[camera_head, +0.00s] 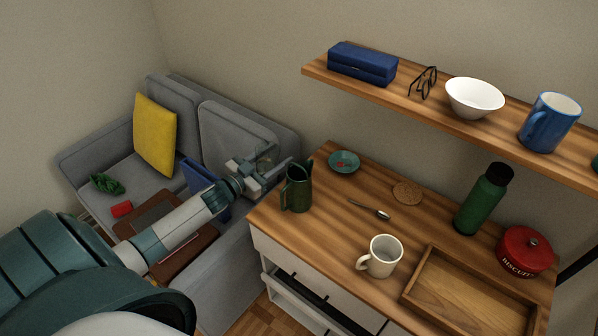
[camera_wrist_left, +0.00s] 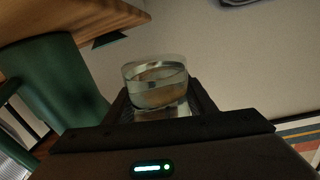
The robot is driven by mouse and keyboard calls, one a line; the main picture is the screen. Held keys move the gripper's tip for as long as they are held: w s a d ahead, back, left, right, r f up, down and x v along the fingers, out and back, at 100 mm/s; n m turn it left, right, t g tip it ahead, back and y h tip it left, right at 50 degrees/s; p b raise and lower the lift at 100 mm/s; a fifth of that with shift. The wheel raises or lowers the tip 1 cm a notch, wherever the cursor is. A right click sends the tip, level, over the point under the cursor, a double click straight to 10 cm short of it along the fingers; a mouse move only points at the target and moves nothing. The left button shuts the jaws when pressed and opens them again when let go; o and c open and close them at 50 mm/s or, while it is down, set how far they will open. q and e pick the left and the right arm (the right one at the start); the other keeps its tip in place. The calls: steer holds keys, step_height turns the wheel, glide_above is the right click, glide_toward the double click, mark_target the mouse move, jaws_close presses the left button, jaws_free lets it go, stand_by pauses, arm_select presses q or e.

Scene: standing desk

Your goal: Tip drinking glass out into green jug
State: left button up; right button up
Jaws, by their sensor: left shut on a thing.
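The green jug (camera_head: 297,190) stands upright on the left part of the wooden desk top, near its left edge. In the left wrist view its green side (camera_wrist_left: 62,82) fills the left. My left gripper (camera_head: 262,168) is just left of the jug, apart from it, and is shut on the clear drinking glass (camera_head: 266,154). The glass also shows between the fingers in the left wrist view (camera_wrist_left: 157,84), with its rim facing away from the wrist. Whether it has anything in it I cannot tell clearly. My right gripper is out of view.
On the desk are a teal dish (camera_head: 344,161), a spoon (camera_head: 370,209), a cork coaster (camera_head: 408,192), a white mug (camera_head: 381,257), a green bottle (camera_head: 481,202), a red biscuit tin (camera_head: 524,251) and a wooden tray (camera_head: 470,295). A shelf (camera_head: 420,100) hangs above. A grey sofa (camera_head: 185,120) stands left.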

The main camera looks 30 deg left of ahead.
arm_select(q)
step_height(320, 180, up, 6)
steer(key=d+m+g+y+p, duration=0.1)
steer(key=d+m+p, duration=0.1)
steer(key=m, duration=0.8)
steer(key=shift+d+f+p, duration=0.15)
steer(key=shift+d+p, duration=0.2)
steer(key=shift+d, duration=0.1)
steer(key=shift+d+r+m+p, duration=0.1)
steer(key=shift+r+m+p, duration=0.4)
steer(key=shift+m+p, duration=0.25)
steer(key=shift+d+r+m+y+p, duration=0.1)
steer(key=shift+d+m+y+p, duration=0.1)
steer(key=shift+m+y+p, duration=0.15)
steer(key=shift+d+r+m+p, duration=0.3)
steer(key=shift+m+p, duration=0.1)
steer(key=shift+p, duration=0.3)
